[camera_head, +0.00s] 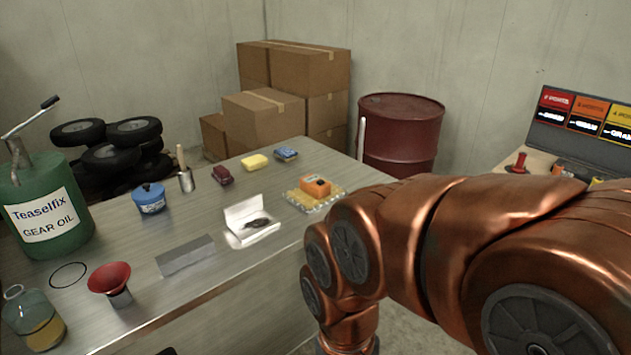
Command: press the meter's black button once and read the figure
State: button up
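An orange box-shaped device (315,186), which looks like the meter, sits on a yellowish patterned pad at the right end of the metal table (200,217). A dark spot on its face (319,182) may be the black button; it is too small to be sure. I cannot read any figure on it. My copper-coloured arm fills the right foreground, bending down in front of the table's right edge. My gripper is not visible in this view.
An open white box (246,213) with a dark item stands left of the device. A grey block (186,255), red funnel (110,280), blue pot (149,198), and green gear oil can (47,215) are also on the table. A red drum (400,135) stands behind.

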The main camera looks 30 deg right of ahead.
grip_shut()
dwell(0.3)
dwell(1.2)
